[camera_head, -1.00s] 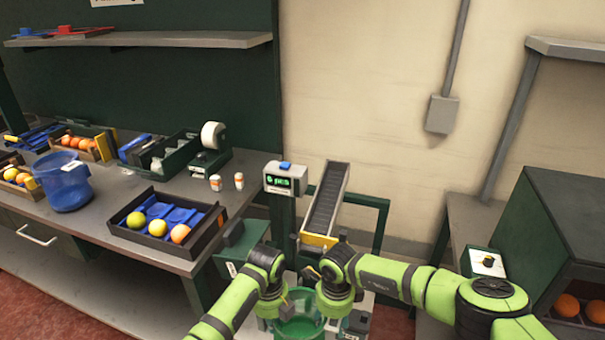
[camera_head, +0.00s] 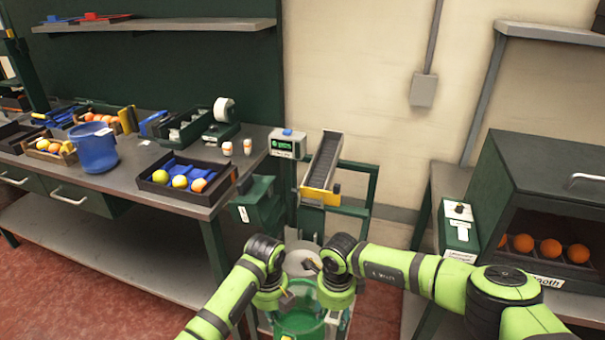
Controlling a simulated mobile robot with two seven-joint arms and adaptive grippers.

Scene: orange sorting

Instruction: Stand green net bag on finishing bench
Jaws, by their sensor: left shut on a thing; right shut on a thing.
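The green net bag (camera_head: 299,323) is an open-topped, see-through green thing at the bottom centre of the head view, with its lower part cut off by the frame edge. My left gripper (camera_head: 284,303) is shut on its left side. My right gripper (camera_head: 323,303) is shut on its right side. The bag hangs between them in front of the weighing machine (camera_head: 287,144). A grey bench (camera_head: 130,186) stands at the left; I cannot tell from the view whether it is the finishing bench.
The bench holds a black tray (camera_head: 214,199) with fruit, a blue bucket (camera_head: 95,165), small bottles and a tape dispenser (camera_head: 222,110). A sloped chute (camera_head: 325,158) stands ahead. A dark green booth (camera_head: 510,160) with oranges is at right. Red floor is free at lower left.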

